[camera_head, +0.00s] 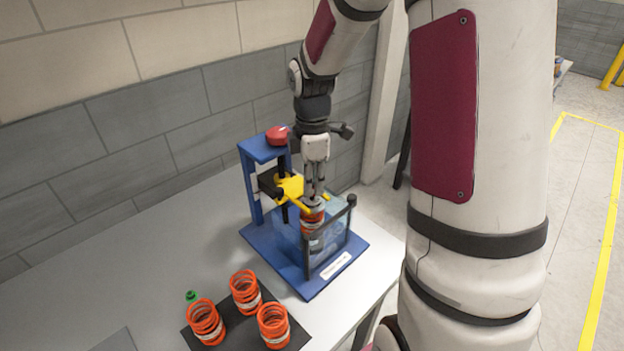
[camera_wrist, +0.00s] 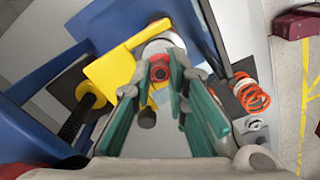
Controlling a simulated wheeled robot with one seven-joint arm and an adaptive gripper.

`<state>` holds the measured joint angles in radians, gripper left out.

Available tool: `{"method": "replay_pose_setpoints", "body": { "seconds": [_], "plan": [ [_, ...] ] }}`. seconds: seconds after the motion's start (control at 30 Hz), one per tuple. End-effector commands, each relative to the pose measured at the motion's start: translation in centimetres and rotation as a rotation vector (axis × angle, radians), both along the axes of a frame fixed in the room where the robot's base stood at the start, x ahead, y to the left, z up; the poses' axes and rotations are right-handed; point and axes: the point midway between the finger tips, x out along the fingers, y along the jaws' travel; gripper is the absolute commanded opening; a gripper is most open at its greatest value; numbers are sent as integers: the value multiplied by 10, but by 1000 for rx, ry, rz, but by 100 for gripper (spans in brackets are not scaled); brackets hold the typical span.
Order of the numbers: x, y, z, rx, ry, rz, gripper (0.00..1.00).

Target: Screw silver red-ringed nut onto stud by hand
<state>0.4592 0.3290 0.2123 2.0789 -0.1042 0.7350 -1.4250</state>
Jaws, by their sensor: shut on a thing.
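My gripper (camera_head: 315,190) points down inside the blue fixture (camera_head: 257,152), just above an orange coil spring (camera_head: 312,222). In the wrist view, my green-padded fingers (camera_wrist: 160,82) are closed on the nut (camera_wrist: 159,70), which shows as a small silver piece with a red ring. The fingertips hide part of the nut. The stud cannot be made out, so I cannot tell whether the nut touches it. A yellow forked plate (camera_head: 290,190) lies beside my fingers, and it also shows in the wrist view (camera_wrist: 110,72).
A clear guard with black posts (camera_head: 352,215) stands around the spring at the fixture's front. Several orange springs (camera_head: 245,291) stand on a black mat (camera_head: 232,332) nearer me, with a green-topped item (camera_head: 191,296) beside them. The table's left side (camera_head: 110,265) is clear.

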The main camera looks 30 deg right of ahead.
Motion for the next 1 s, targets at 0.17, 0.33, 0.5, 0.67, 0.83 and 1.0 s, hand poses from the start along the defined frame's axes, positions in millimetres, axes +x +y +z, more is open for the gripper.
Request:
{"method": "replay_pose_setpoints", "body": {
  "seconds": [0.17,0.33,0.5,0.67,0.83,1.0],
  "plan": [
    [0,0,-6,0,1,0,0],
    [0,0,-8,0,1,0,0],
    [-1,0,-8,1,3,7,0],
    [-5,0,-7,3,6,115,0],
    [-6,0,-7,4,5,292,0],
    [-6,0,-8,6,5,490,0]
  ]
}}
